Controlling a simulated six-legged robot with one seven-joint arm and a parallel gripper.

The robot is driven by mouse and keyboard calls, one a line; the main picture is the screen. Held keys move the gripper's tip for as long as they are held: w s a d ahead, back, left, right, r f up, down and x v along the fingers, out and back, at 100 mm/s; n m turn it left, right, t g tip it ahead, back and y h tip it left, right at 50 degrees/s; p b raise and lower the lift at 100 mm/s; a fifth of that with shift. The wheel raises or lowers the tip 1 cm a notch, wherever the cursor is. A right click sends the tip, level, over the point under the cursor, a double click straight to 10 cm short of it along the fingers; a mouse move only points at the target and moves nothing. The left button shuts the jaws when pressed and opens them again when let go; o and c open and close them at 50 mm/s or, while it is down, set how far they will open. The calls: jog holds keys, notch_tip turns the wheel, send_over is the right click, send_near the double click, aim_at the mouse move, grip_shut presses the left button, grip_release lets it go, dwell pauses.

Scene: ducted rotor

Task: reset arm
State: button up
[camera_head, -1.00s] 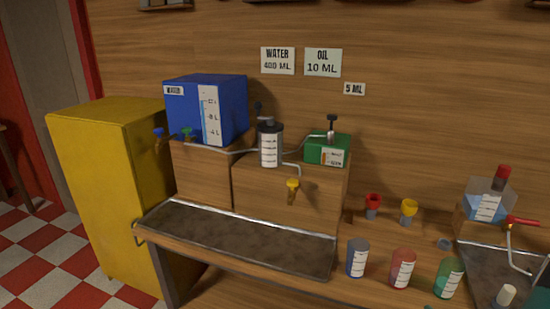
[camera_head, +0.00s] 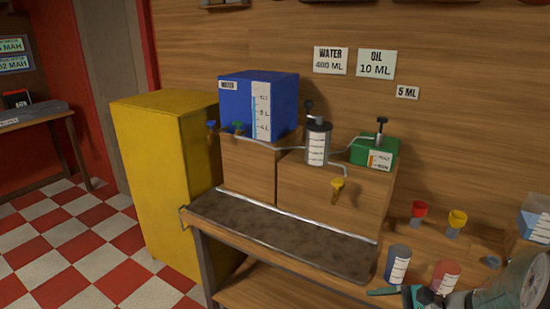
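My arm shows in the lower right corner as a round grey and metal link, with my gripper (camera_head: 402,294) at its left end as small teal pieces. The gripper is partly cut off by the bottom edge, and I cannot tell whether its fingers are open or shut. It is low in the view, in front of the blue cup (camera_head: 397,264) and the red cup (camera_head: 445,276). The arm hides part of the counter there. I see nothing held in the gripper.
A wooden counter with a dark tray (camera_head: 290,236) holds a blue water tank (camera_head: 256,105), a metal canister (camera_head: 318,143) and a green oil box (camera_head: 374,151). A yellow cabinet (camera_head: 165,180) stands left. The checkered floor (camera_head: 70,240) is open at far left.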

jog(key=s+a+r+n+h, duration=0.8)
jog(key=a+r+n+h, duration=0.2)
jog(key=n, duration=0.7)
jog(key=shift+a+r+n, duration=0.3)
jog(key=shift+a+r, duration=0.05)
jog(key=shift+r, duration=1.05)
jog(key=shift+s, duration=0.1)
